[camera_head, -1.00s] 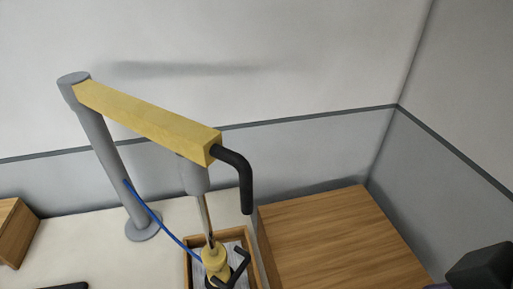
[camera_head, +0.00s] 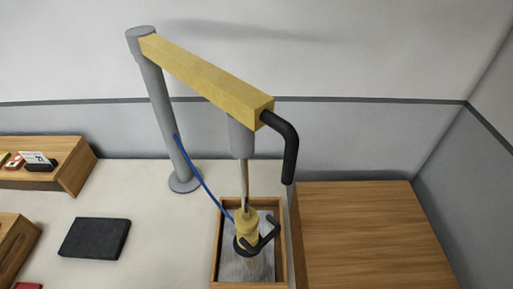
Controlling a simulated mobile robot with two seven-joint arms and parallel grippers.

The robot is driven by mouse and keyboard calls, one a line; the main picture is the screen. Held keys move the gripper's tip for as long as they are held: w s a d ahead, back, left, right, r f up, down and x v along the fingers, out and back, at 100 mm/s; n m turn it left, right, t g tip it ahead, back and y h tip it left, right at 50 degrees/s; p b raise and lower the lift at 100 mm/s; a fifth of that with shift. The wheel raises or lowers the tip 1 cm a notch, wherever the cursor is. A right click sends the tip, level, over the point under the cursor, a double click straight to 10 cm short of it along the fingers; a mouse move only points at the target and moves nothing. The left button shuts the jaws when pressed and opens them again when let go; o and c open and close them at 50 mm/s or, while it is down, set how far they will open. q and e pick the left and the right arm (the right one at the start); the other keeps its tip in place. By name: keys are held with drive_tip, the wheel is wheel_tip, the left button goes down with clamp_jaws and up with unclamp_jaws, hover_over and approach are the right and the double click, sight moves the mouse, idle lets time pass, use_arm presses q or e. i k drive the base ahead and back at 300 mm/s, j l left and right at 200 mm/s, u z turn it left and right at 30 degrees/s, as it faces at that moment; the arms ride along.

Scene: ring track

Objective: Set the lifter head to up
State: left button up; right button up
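The lifter stands on the pale table, with a grey post (camera_head: 166,120) and a yellow boom (camera_head: 205,76) reaching toward the front right. A black bent handle (camera_head: 285,145) hangs from the boom's end. A grey cylinder (camera_head: 240,138) and thin rod hang under the boom. The yellow lifter head (camera_head: 246,228), with a black handle (camera_head: 265,240) and dark base, is at the rod's lower end. It is low, over a grey plate (camera_head: 245,266) inside a wooden tray (camera_head: 283,250); I cannot tell whether it touches the plate. Neither gripper is in view.
A wooden block (camera_head: 365,235) stands right of the tray. A black flat pad (camera_head: 95,238) lies left on the table (camera_head: 165,235). Wooden boxes are at the left edge, one (camera_head: 65,170) with small items. A blue hose (camera_head: 198,176) runs from post to head.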

sight(248, 242)
drive_tip(key=j+z, duration=0.15)
drive_tip(key=j, duration=1.3)
